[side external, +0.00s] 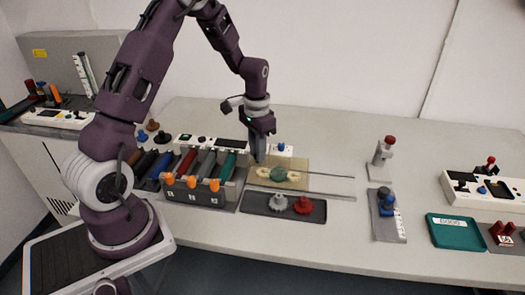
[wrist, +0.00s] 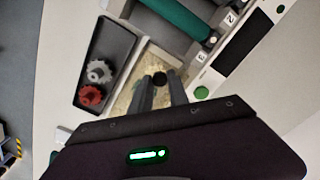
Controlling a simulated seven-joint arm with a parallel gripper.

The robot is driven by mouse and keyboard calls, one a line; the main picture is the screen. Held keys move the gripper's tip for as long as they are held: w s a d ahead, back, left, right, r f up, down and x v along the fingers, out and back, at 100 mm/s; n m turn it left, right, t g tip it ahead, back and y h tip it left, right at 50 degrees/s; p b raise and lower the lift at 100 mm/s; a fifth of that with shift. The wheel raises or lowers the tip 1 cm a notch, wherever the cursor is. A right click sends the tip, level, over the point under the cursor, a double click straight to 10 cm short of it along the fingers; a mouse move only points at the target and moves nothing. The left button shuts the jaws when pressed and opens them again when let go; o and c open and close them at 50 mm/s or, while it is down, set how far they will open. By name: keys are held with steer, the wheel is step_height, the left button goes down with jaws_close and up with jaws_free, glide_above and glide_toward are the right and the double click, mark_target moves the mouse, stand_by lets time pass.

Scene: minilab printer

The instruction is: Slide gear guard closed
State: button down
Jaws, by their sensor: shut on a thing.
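The gear guard (side external: 298,164) is a clear yellowish panel on the table, also in the wrist view (wrist: 126,97). It lies at the left part of two thin metal rails (side external: 322,176). A green gear (side external: 278,174) on a cream base shows at the panel, seemingly through it. My gripper (side external: 258,158) points down at the panel's left end, beside the roller unit. In the wrist view its fingers (wrist: 160,86) are close around a small black knob (wrist: 160,77), which appears to be the guard's handle. The fingers hide part of the panel.
A dark tray (side external: 256,208) with a grey gear (side external: 278,202) and a red gear (side external: 303,205) lies in front of the rails. The roller unit (side external: 200,192) stands close on the left. The table right of the panel, along the rails, is clear.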

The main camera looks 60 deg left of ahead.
steer(key=shift+s+a, duration=0.15)
steer(key=shift+a, duration=0.1)
steer(key=c, duration=1.4)
jaws_free()
steer(key=shift+o, duration=0.7)
steer(key=shift+d, duration=0.1)
steer(key=shift+r, duration=0.1)
step_height(320, 180, up, 7)
steer(key=s+d+r+t, duration=0.1)
steer(key=s+d+r, duration=0.3)
steer(key=d+r, duration=0.15)
steer(key=s+d+r+t, duration=0.2)
steer(key=s+d+r, duration=0.2)
steer(key=r, duration=0.3)
steer(key=s+d+r+t, duration=0.1)
steer(key=s+d, duration=0.2)
steer(key=s, duration=0.4)
steer(key=s+d+r+t, duration=0.1)
steer(key=s+d, duration=0.3)
steer(key=s, duration=0.4)
steer(key=shift+d+r+t, duration=0.2)
steer(key=shift+r+t, duration=0.1)
steer(key=shift+r, duration=0.1)
